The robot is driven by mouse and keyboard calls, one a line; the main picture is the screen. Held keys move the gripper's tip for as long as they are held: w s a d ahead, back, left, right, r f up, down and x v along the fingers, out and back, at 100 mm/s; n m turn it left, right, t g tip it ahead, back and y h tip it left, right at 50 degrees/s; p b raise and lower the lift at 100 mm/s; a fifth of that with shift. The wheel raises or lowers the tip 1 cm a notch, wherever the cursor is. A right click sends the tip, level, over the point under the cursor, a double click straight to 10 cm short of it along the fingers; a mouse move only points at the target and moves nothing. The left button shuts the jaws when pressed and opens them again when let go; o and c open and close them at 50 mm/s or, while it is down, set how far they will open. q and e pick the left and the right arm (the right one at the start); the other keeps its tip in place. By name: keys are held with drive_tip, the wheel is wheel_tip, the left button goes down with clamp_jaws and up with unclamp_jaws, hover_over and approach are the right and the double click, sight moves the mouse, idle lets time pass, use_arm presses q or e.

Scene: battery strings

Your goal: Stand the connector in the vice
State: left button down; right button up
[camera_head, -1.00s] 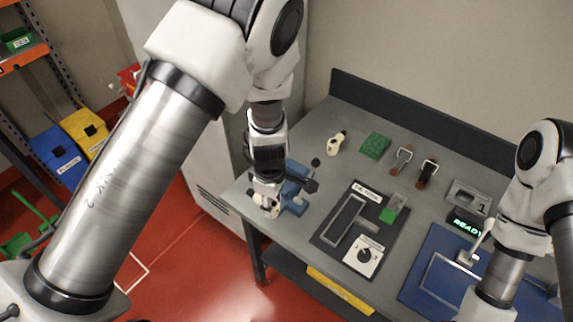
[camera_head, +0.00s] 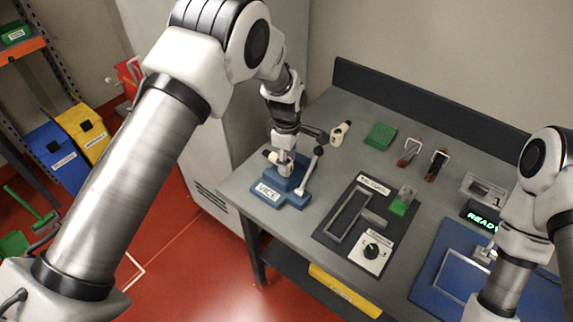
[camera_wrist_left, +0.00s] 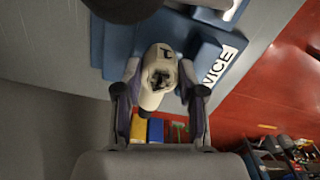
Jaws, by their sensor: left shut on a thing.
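The blue vice (camera_head: 290,198), with a white VICE label and a grey lever, stands at the left front corner of the bench. It also shows in the left wrist view (camera_wrist_left: 205,65). My left gripper (camera_head: 284,160) points down over the vice, shut on a cream connector (camera_wrist_left: 158,80). The connector shows between the two fingers in the wrist view, with its dark socket end facing the camera. In the head view the connector (camera_head: 272,156) is partly hidden by the gripper. I cannot tell whether it touches the vice jaws. My right gripper is not visible; only its arm shows.
Another cream connector (camera_head: 340,132) lies behind the vice, beside a green block (camera_head: 379,136). A dark fixture board (camera_head: 335,238) lies right of the vice. A blue mat (camera_head: 432,272) is at the right under my right arm. Bare bench lies between.

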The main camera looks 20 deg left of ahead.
use_arm(q)
drive_tip(key=shift+r, duration=0.1)
drive_tip(key=c, duration=0.7)
unclamp_jaws()
drive_tip(key=shift+f, duration=0.2)
